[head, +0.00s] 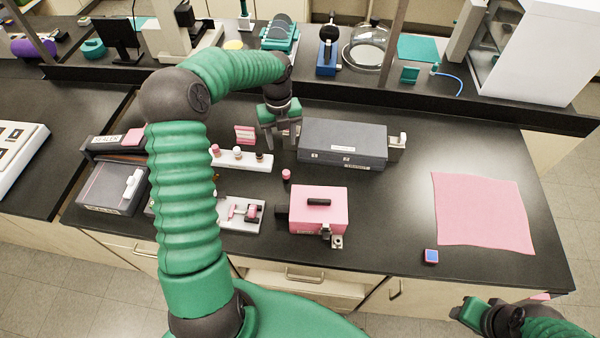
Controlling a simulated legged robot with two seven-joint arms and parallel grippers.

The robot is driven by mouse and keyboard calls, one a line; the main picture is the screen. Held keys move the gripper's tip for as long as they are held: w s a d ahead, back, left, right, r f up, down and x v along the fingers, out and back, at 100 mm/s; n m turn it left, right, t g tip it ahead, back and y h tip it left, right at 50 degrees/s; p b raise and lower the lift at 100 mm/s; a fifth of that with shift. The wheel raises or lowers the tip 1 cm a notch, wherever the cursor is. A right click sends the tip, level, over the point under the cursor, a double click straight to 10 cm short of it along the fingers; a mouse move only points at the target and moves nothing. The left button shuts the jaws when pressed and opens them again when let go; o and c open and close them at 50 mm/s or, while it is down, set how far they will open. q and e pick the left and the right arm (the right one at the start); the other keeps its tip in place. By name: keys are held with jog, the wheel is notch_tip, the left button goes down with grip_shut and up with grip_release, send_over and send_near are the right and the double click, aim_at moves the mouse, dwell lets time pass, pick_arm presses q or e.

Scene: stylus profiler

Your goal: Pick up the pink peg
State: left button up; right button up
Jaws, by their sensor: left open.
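A small pink peg-like piece (286,175) stands on the black bench, just above the pink box. Another peg with a pink top (215,150) stands at the left end of a white rack (230,163), beside a white-topped and a dark-topped one. I cannot tell which of these is the pink peg. My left gripper (282,145) is open and empty, pointing down between the rack and the grey box, above and apart from the standing pink piece. My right gripper (466,311) is at the bottom right, far from both; its jaws are unclear.
A pink box (320,222) with a dark handle sits in front. A grey box (342,152) stands right of my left gripper. A white tray (238,226) holds pink parts. A pink mat (483,212) lies right, with a small blue-topped block (431,256) nearby. The bench between is clear.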

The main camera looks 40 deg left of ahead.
pick_arm(q)
jog(key=p, duration=0.2)
send_near(285, 173)
jog(key=d+f, duration=0.1)
jog(key=d, duration=0.2)
jog(key=a+f, duration=0.1)
jog(key=f, duration=0.1)
jog(key=a+f+p, duration=0.1)
jog(key=f, duration=0.2)
jog(key=a+f+p, duration=0.1)
jog(key=f, duration=0.2)
jog(key=shift+w+a+f, duration=0.15)
jog(key=shift+w, duration=0.05)
jog(key=shift+f, duration=0.15)
jog(key=shift+d+r, duration=0.2)
jog(key=shift+d, duration=0.6)
jog(key=shift+c, duration=3.8)
jog(key=shift+a, duration=0.3)
jog(key=shift+c, duration=1.1)
jog(key=shift+s+a, duration=0.1)
jog(key=shift+a, duration=0.15)
grip_shut()
pick_arm(e)
jog(key=r, duration=0.1)
jog(key=d+r, duration=0.1)
jog(key=r, duration=0.2)
jog(key=shift+d+r, duration=0.25)
